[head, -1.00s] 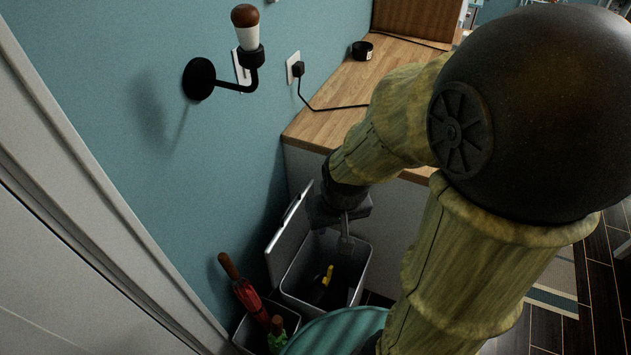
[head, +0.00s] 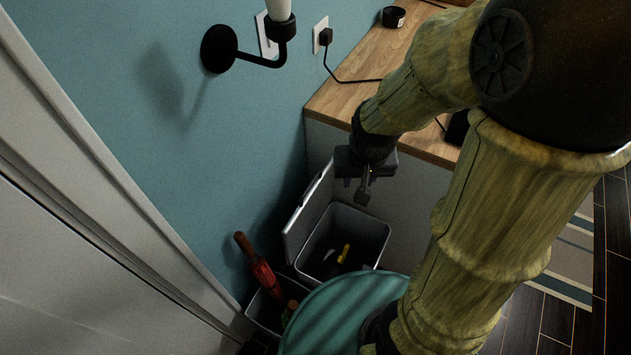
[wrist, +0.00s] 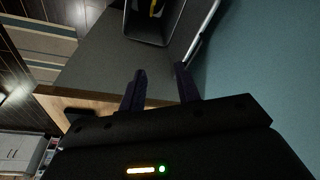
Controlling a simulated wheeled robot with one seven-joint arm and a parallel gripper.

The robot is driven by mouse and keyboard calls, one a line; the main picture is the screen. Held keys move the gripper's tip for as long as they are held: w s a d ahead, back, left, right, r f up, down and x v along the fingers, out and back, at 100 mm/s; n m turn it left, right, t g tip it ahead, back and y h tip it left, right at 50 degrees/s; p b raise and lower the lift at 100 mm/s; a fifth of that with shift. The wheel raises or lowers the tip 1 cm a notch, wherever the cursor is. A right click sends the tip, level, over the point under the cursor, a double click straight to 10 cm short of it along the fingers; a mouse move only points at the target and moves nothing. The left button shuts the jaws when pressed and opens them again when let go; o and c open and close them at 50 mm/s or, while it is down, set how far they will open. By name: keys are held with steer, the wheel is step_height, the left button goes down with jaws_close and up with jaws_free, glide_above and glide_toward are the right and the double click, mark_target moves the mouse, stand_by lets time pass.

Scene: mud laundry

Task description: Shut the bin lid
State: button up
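The grey bin (head: 383,237) stands on the floor between the blue wall and the counter. Its lid (head: 308,211) is open, tilted up on the wall side. A yellow and dark item (head: 343,254) lies inside. The wrist view shows part of the bin (wrist: 148,38) at the top, with the lid (wrist: 203,33) as a pale-edged strip to its right. My gripper (head: 364,190) is above the bin's far rim, to the right of the lid and apart from it. In the wrist view my gripper (wrist: 161,84) has two separated fingers with nothing between them.
A holder with a red umbrella (head: 264,277) stands left of the bin. A round teal surface (head: 335,318) is close in front of it. The wooden counter (head: 345,88) is behind, and a black wall lamp (head: 219,49) juts out at upper left. A striped rug (head: 565,262) lies at right.

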steer(key=w+a+f+m+y, duration=0.1)
steer(key=w+a+f+m, duration=0.1)
steer(key=w, duration=0.4)
steer(key=w+a+f+m+g+y+b, duration=0.1)
steer(key=w+a+f+m, duration=0.2)
steer(key=w, duration=0.4)
steer(key=shift+w+a+m, duration=0.25)
steer(key=shift+a+m, duration=0.15)
steer(key=shift+m, duration=0.2)
steer(key=shift+w, duration=0.1)
steer(key=p, duration=0.1)
glide_toward(310, 186)
steer(key=x, duration=0.7)
steer(key=shift+f, duration=0.25)
steer(key=shift+a, duration=0.1)
steer(key=shift+c, duration=0.3)
steer(key=shift+w, duration=0.1)
jaws_close()
